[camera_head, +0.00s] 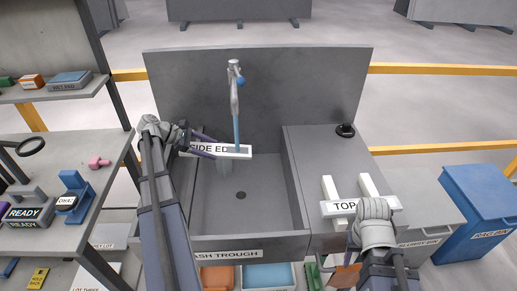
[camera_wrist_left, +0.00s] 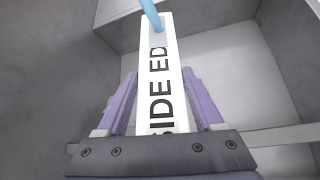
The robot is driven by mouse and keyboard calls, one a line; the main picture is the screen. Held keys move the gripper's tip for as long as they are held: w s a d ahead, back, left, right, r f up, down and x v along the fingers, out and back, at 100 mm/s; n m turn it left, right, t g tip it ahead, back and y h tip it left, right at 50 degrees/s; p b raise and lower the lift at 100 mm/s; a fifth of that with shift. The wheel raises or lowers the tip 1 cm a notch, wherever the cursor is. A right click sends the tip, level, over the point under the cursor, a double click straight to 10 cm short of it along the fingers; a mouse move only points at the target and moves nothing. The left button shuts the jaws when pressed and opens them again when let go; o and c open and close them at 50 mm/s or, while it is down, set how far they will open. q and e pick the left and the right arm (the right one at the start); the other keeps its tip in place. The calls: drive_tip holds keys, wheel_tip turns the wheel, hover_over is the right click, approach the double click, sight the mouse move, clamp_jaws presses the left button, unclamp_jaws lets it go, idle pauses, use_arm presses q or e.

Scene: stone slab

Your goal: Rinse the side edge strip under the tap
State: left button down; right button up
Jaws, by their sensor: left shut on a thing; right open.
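The side edge strip (camera_head: 222,151), a white bar lettered "SIDE ED…", is held level over the wash trough (camera_head: 250,253). My left gripper (camera_head: 205,144) is shut on its left part, and the purple fingers flank the strip (camera_wrist_left: 158,85) in the left wrist view. The tap (camera_head: 234,80) stands at the back of the trough. A blue water stream (camera_head: 236,130) falls from it onto the strip's right part. In the wrist view the water (camera_wrist_left: 150,12) meets the strip's far end.
A white "TOP" strip (camera_head: 340,208) lies across two white bars on the right counter. A dark round object (camera_head: 345,130) sits at its back. A blue bin (camera_head: 482,205) stands far right. Shelves at left hold several items. The trough floor (camera_head: 262,205) is clear around its drain.

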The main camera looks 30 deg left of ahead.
use_arm(q)
drive_tip(key=shift+d, duration=0.1)
idle(0.3)
drive_tip(key=s+d, duration=0.6)
drive_tip(key=d, duration=0.4)
drive_tip(key=shift+d, duration=0.2)
idle(0.7)
drive_tip(key=shift+r, duration=0.1)
idle(0.7)
drive_tip(key=s+d+r+p, duration=0.2)
drive_tip(key=d+r+p, duration=0.2)
drive_tip(key=shift+s+d, duration=0.15)
drive_tip(key=shift+s, duration=0.05)
idle(0.3)
